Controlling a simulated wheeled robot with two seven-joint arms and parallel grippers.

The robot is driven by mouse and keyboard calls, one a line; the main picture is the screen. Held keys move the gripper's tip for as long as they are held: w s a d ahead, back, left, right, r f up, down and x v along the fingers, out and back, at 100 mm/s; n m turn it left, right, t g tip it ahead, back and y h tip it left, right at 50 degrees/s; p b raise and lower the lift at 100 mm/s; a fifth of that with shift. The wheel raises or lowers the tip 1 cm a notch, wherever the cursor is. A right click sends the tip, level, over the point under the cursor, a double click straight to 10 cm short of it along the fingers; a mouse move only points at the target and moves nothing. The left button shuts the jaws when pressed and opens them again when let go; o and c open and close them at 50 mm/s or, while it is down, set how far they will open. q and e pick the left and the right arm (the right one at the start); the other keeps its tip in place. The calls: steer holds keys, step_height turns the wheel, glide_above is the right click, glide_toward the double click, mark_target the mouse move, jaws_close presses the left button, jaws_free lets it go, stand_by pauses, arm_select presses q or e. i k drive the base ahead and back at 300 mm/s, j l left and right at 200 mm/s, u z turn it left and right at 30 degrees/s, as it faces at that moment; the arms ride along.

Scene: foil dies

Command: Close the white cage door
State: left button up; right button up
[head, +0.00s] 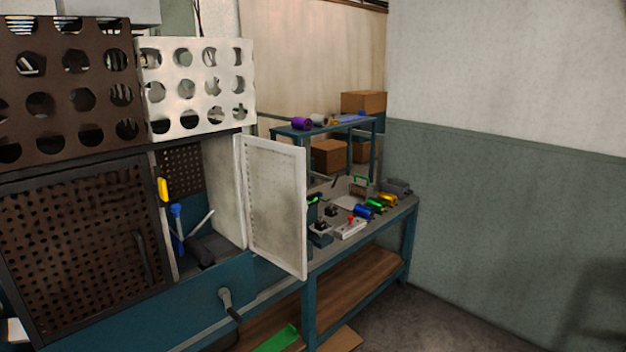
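The white cage door (274,205) is a pale perforated panel in a frame. It stands open, swung out to the right of the cage opening, with its left edge by the white side wall (222,190) of the cage. Inside the opening are a yellow-handled part (163,190), a blue lever (178,225) and dark machine parts. Neither of my grippers is in view.
A dark perforated door (80,245) covers the left bay. A crank handle (228,303) sticks out below the opening. Right of the white door, a blue-framed workbench (408,245) holds colored rolls and small tools. The floor at right is clear.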

mark_target(268, 228)
steer(key=i+l+u, duration=0.1)
steer(key=l+u, duration=0.15)
steer(key=u, duration=0.15)
steer(key=i+l+u, duration=0.1)
steer(key=l+u, duration=0.45)
steer(key=u, duration=0.2)
steer(key=l+u, duration=0.35)
steer(key=l, duration=0.55)
steer(key=k+l+u, duration=0.15)
steer(key=l, duration=0.9)
steer(key=l+u, duration=0.15)
steer(key=l, duration=0.4)
steer(key=k+l, duration=0.15)
steer(key=l, duration=0.35)
steer(key=l+u, duration=0.05)
